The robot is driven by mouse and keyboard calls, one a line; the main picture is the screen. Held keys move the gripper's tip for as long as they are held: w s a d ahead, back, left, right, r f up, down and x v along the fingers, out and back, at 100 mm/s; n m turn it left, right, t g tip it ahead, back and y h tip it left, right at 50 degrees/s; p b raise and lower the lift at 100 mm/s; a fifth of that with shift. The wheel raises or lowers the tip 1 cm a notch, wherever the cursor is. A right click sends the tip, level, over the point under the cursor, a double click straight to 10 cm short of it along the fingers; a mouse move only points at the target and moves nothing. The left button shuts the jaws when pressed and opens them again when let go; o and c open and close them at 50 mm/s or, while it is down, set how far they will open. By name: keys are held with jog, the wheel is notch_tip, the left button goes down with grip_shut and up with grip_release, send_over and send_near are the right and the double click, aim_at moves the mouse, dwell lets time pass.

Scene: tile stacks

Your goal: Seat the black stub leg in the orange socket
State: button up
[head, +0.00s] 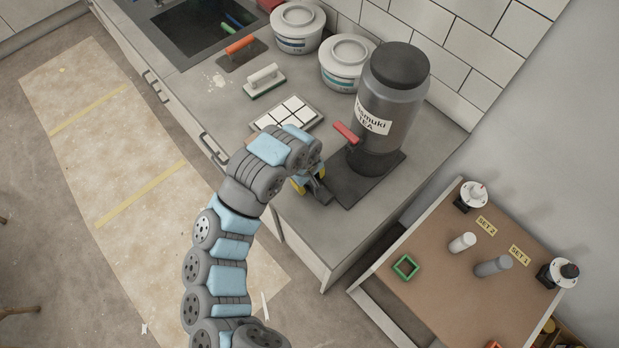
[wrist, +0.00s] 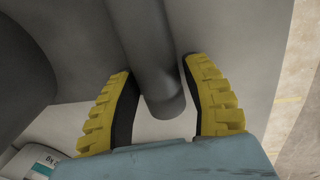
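No stub leg is plainly black. The closest match is a dark grey stub (head: 492,267) lying on the brown board at right, near a SET 1 label. A small orange piece (head: 493,345), perhaps the orange socket, is cut off by the bottom edge. My gripper (head: 305,187) is over the counter, far left of the board, beside the tea urn; my arm partly hides it. In the wrist view my gripper (wrist: 161,108) has its yellow fingers apart. A dark grey round bar (wrist: 163,98) shows between them, with gaps visible; I cannot tell what it is.
The grey urn (head: 389,110) with a red lever stands on a dark mat (head: 350,190). A white stub (head: 463,242) and a green square socket (head: 405,267) are on the board (head: 447,275). White tubs (head: 298,28) and a tile tray (head: 288,115) are on the counter.

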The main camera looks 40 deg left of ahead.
jog(key=shift+o, duration=0.3)
jog(key=shift+s+r, duration=0.15)
jog(key=shift+r, duration=1)
notch_tip(320, 180, up, 9)
jog(key=s+p, duration=0.1)
jog(key=shift+s+r+p, duration=0.15)
jog(key=shift+s+p, duration=0.1)
jog(key=shift+p, duration=0.05)
jog(key=shift+o, duration=1.1)
jog(key=shift+r, duration=0.3)
